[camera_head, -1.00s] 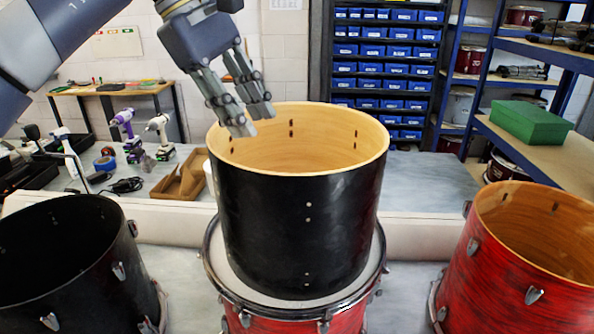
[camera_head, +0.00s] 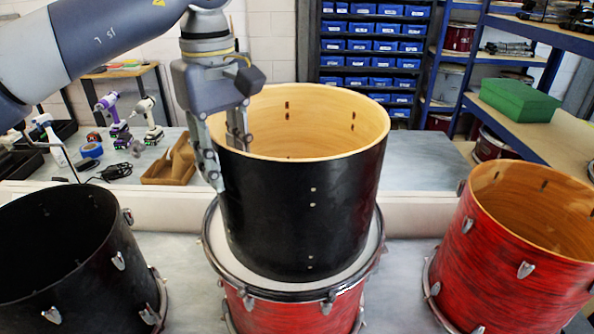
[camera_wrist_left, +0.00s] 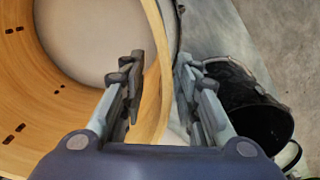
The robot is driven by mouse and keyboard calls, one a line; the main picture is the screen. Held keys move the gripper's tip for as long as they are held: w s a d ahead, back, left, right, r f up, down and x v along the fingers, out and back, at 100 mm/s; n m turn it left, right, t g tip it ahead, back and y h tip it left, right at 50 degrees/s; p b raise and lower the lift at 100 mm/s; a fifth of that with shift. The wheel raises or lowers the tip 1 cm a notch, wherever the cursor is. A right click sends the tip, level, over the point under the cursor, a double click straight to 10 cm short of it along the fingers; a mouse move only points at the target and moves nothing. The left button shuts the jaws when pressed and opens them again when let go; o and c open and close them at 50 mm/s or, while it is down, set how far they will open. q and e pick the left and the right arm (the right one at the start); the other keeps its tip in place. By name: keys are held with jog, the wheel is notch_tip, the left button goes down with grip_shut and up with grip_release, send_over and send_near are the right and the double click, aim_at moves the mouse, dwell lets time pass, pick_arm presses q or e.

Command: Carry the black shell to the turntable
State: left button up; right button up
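The black shell (camera_head: 295,215), with a pale wood inside, stands upright on the white head of a red drum (camera_head: 290,312) in the middle of the head view. My left gripper (camera_head: 229,165) is at the shell's left rim, pointing down. One finger is inside the shell and the other is outside. In the left wrist view the shell's wall (camera_wrist_left: 151,115) runs between the two fingers of my left gripper (camera_wrist_left: 160,75), with a gap showing on the outer side. The fingers are open around the wall. My right gripper is out of view. I cannot pick out a turntable.
A black drum (camera_head: 65,260) stands at the left and a red drum (camera_head: 525,245) at the right, both close to the middle one.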

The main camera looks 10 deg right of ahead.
aim_at(227, 183)
pick_arm(q)
jog(key=shift+s+f+p, duration=0.2)
jog(key=shift+f+p, duration=0.35)
jog(key=shift+f, duration=1.2)
jog(key=shift+a, duration=0.1)
grip_shut()
jog(key=shift+r, duration=0.15)
